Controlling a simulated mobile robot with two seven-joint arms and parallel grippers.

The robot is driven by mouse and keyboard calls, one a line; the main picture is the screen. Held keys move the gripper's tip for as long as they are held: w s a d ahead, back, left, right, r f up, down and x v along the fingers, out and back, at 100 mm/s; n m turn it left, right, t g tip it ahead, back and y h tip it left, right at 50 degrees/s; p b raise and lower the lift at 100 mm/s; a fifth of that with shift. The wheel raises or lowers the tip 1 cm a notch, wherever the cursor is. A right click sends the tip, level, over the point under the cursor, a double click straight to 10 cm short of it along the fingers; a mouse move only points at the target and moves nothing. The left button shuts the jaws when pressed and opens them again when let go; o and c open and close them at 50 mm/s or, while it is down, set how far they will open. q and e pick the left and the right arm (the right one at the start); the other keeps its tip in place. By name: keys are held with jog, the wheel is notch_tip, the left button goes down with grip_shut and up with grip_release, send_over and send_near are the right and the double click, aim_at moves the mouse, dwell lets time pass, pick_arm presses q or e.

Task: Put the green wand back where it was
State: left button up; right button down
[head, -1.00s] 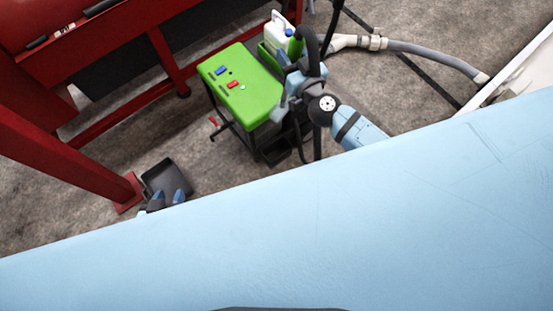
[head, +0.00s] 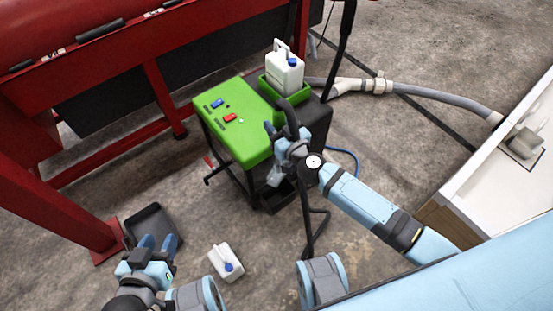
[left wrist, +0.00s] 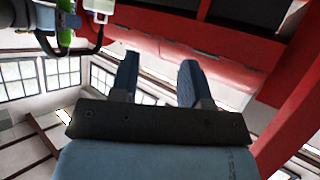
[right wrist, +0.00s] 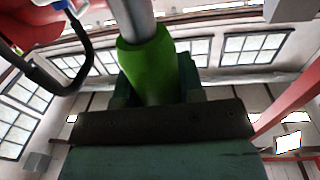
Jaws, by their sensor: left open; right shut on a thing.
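The green wand (right wrist: 145,65) shows in the right wrist view as a green grip with a grey tube, between the fingers of my right gripper (right wrist: 153,88). In the head view, my right gripper (head: 283,150) is shut at the front right corner of the green-topped machine (head: 236,133). The wand's green grip is not clearly visible there; a dark curved hose rises by the gripper. My left gripper (head: 158,245) is open and empty, low on the left. It also shows in the left wrist view (left wrist: 158,80).
Another white jug (head: 226,262) is on the floor beside my left gripper. A dark pan (head: 150,225) lies near the red frame (head: 75,215). A grey hose (head: 440,95) crosses the floor at right.

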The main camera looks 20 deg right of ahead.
pick_arm(q)
jog(key=w+d+r+t+h+b, duration=0.2)
jog(key=d+r+t+h+b, duration=0.2)
jog(key=r+b, duration=0.4)
jog(key=shift+w+d+r+m+t+h+b, duration=0.2)
jog(key=shift+d+m+t+h+b, duration=0.15)
jog(key=shift+d+b, duration=0.4)
pick_arm(e)
notch_tip(320, 180, down, 11)
